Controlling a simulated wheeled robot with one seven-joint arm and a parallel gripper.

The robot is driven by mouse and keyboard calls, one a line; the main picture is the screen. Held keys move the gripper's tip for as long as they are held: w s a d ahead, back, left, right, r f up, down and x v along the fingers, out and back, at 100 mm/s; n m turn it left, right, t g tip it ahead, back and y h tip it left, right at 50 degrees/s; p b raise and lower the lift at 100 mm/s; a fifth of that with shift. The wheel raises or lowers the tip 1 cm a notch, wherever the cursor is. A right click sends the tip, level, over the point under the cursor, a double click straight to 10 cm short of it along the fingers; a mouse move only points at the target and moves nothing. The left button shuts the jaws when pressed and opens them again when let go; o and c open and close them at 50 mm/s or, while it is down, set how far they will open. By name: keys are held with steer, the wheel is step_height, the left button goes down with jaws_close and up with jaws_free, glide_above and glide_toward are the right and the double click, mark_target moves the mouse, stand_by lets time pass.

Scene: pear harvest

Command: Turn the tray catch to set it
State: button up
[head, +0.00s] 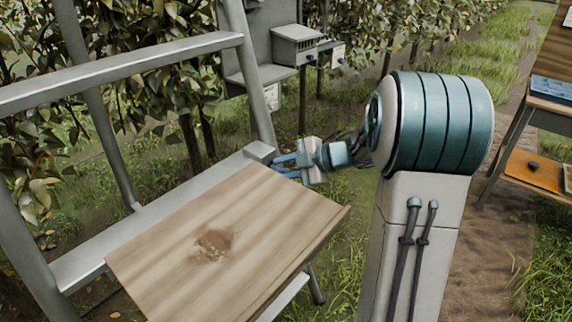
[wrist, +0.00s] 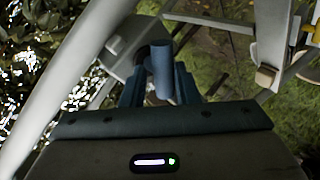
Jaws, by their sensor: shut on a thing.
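The wooden tray (head: 165,265), with a brown stain in its middle, sits on the grey ladder. My gripper (head: 285,163) is at the tray's far right corner, beside a grey block at the end of a ladder rail. In the wrist view the tray catch (wrist: 163,65) is a blue-grey upright cylinder in front of a grey block with a dark round part. My gripper (wrist: 158,92) has one blue finger on each side of the catch and is shut on it. The fingers' contact with it is partly hidden, and its turn angle cannot be told.
The grey ladder (head: 120,72) rises along the left, close to my gripper. A grey box (head: 296,45) stands behind it near leafy trees. A wooden table (head: 520,112) with trays is at the right. Grass and a dirt path lie between.

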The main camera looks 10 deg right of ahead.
steer(key=shift+s+a+f+n+t+h, duration=0.15)
steer(key=shift+n+t+h, duration=0.35)
steer(key=shift+n+h, duration=0.4)
steer(key=o, duration=0.9)
steer(key=shift+o, duration=0.2)
steer(key=shift+s+r, duration=0.1)
steer(key=shift+r, duration=0.2)
steer(key=p+v, duration=0.2)
steer(key=v, duration=1.1)
steer(key=shift+s, duration=0.15)
steer(key=shift+c, duration=0.3)
